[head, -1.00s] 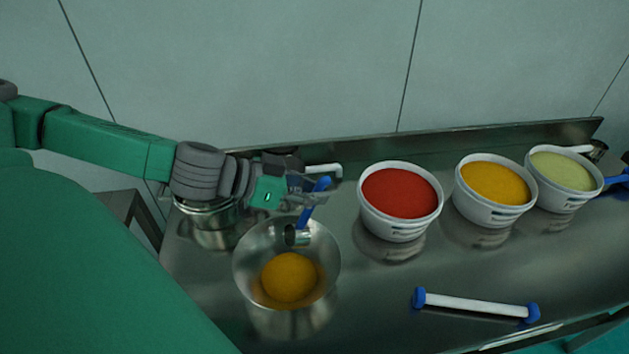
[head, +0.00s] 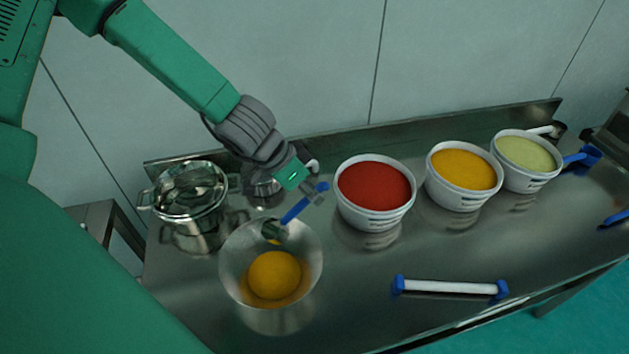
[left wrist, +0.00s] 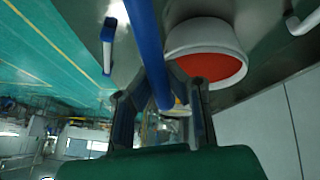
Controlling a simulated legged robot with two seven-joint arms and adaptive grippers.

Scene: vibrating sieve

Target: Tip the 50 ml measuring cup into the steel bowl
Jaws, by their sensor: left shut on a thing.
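The bowl holds a mound of orange-yellow powder (head: 274,276). My left gripper (head: 317,194) is shut on the blue handle, above and behind the bowl's right side. In the left wrist view the handle (left wrist: 146,45) runs between the fingers of the gripper (left wrist: 163,98), and the cup itself is out of sight. My right gripper is not in view.
White tubs of red (head: 374,187), yellow (head: 464,168) and pale green powder (head: 526,153) stand to the right. A white bar with blue ends (head: 450,288) lies in front. The steel table is clear around it.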

